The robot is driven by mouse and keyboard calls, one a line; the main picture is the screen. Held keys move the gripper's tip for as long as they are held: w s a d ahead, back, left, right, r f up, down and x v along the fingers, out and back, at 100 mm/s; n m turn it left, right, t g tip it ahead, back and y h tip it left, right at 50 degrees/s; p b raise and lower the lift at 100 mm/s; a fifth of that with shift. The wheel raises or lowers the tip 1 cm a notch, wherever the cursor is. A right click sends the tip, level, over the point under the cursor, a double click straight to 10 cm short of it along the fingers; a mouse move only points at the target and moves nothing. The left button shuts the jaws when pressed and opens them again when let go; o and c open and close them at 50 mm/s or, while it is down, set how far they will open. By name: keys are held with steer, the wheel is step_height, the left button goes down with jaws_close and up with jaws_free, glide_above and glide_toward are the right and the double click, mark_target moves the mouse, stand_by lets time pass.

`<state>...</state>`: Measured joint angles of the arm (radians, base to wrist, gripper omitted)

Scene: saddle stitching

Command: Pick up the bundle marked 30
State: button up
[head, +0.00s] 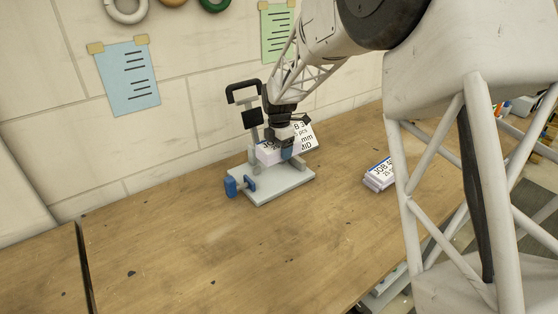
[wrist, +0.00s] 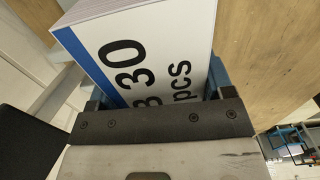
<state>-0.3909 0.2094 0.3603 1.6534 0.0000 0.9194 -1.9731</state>
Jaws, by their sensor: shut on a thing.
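The bundle marked 30 (wrist: 150,45) is a white stack with a blue stripe and large black print reading 30 and pcs in the wrist view.
The stitching machine has a black handle (head: 243,91) and a blue knob (head: 231,186). Another labelled bundle (head: 379,175) lies on the wooden table (head: 200,245) to the right. The front and left of the table are clear. A wall stands close behind.

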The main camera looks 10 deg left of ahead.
step_height(320, 180, up, 20)
stand_by(0.4)
steer(key=shift+f, duration=0.15)
stand_by(0.5)
